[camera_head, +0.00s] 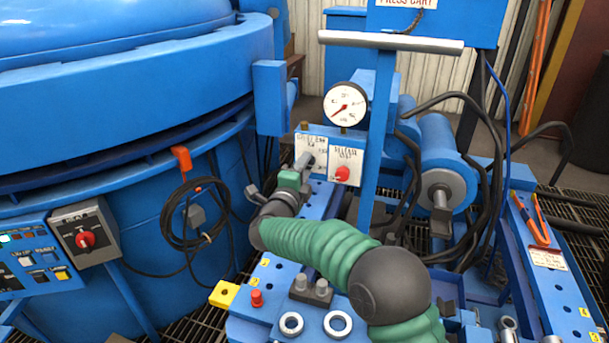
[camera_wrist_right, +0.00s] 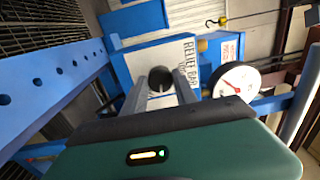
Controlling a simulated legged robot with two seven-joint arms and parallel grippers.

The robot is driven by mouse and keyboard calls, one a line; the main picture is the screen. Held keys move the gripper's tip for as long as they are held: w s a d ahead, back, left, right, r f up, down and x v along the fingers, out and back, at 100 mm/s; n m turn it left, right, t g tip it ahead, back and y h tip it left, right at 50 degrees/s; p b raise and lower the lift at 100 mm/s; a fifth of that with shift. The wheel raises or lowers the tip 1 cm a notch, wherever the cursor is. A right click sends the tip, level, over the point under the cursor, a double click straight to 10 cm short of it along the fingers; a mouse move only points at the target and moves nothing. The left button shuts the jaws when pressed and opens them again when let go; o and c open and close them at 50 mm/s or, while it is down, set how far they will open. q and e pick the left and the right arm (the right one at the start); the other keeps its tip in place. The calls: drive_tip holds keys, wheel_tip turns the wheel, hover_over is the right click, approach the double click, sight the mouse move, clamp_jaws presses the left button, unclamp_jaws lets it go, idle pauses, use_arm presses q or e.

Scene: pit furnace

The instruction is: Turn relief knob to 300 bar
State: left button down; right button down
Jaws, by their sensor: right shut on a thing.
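The relief knob (camera_wrist_right: 160,79) is a dark round knob on a white plate marked "RELIEF BAR" (camera_wrist_right: 188,62) in the right wrist view. My right gripper (camera_wrist_right: 161,88) has one finger on each side of it and is shut on it. In the head view my right gripper (camera_head: 303,166) reaches to the left-hand white plate (camera_head: 310,144), and its fingers largely hide the knob. The round white pressure gauge (camera_head: 346,104) with a red needle stands above the plates; its numbers are too small to read. My left gripper is not in view.
A second white plate (camera_head: 345,157) with a red knob (camera_head: 342,174) is just right of the gripper. A blue post with a grey handlebar (camera_head: 390,41) rises beside the gauge. Black hoses (camera_head: 485,190) lie to the right. A blue furnace (camera_head: 120,110) fills the left.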

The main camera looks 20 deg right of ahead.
drive_tip(key=shift+f+m+b, duration=0.2)
drive_tip(key=shift+m+b, duration=0.55)
drive_tip(key=shift+m, duration=0.35)
drive_tip(key=shift+f+m+b, duration=0.2)
drive_tip(key=shift+m+b, duration=0.5)
drive_tip(key=shift+m, duration=0.4)
drive_tip(key=shift+a, duration=0.1)
drive_tip(key=c, duration=1)
unclamp_jaws()
drive_tip(key=shift+r, duration=0.2)
drive_tip(key=p+v, duration=0.4)
drive_tip(key=v, duration=1.2)
drive_tip(key=shift+s+a, duration=0.25)
drive_tip(key=shift+a, duration=0.1)
